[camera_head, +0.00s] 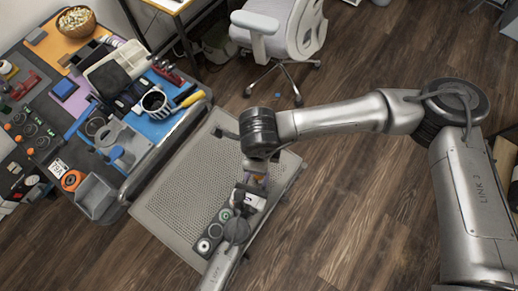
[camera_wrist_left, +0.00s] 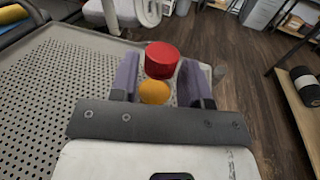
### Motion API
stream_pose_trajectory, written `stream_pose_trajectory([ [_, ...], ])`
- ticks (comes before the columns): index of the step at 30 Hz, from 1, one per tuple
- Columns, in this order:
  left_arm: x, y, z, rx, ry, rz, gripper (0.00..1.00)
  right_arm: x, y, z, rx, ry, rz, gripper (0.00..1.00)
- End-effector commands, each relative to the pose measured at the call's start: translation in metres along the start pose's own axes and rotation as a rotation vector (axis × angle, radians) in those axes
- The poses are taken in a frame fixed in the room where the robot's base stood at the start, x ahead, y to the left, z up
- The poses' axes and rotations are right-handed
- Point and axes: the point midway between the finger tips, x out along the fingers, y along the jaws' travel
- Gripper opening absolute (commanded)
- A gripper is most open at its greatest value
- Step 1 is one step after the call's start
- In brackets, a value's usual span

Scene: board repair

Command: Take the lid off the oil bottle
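My left gripper (camera_head: 259,183) comes in from the bottom over the right side of the perforated table. In the left wrist view its two purple fingers (camera_wrist_left: 160,80) stand apart. A red ribbed lid (camera_wrist_left: 161,60) shows between the fingertips, with a visible gap at the left finger. A round orange-yellow part (camera_wrist_left: 155,92) sits nearer the palm. I cannot tell whether these two belong to one oil bottle; the bottle body is hidden. My right arm reaches in from the right, and its end (camera_head: 257,166) is just above the left gripper. Its fingers cannot be made out.
The perforated table (camera_head: 170,208) has clear room on its left. A cluttered tool bench (camera_head: 100,110) stands at left. A white chair (camera_head: 285,30) is behind, and a shelf (camera_wrist_left: 295,110) is at right.

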Motion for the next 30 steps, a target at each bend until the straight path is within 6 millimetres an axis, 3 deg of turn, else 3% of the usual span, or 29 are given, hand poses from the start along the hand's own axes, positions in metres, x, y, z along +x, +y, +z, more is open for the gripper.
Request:
stream_pose_trajectory([
  [2, -0.0002, 0.0000, -0.0001, 0.000, 0.000, 0.000, 0.35, 0.0000, 0.0000, 0.0000, 0.000, 0.000, 0.000, 0.51],
  [12, -0.0003, 0.0000, -0.0002, 0.000, 0.000, 0.000, 0.03, 0.0000, 0.0000, 0.0000, 0.000, 0.000, 0.000, 0.51],
  [15, -0.0003, 0.0000, -0.0002, 0.000, 0.000, 0.000, 0.00, 0.0000, 0.0000, 0.0000, 0.000, 0.000, 0.000, 0.51],
  [16, -0.0003, 0.0000, -0.0002, 0.000, 0.000, 0.000, 0.35, 0.0000, 0.0000, 0.0000, 0.000, 0.000, 0.000, 0.51],
  [25, -0.0003, 0.0000, -0.0002, 0.000, 0.000, 0.000, 0.64, 0.0000, 0.0000, 0.0000, 0.000, 0.000, 0.000, 0.51],
  [30, -0.0002, 0.0000, -0.0001, 0.000, 0.000, 0.000, 0.64, 0.0000, 0.0000, 0.0000, 0.000, 0.000, 0.000, 0.51],
])
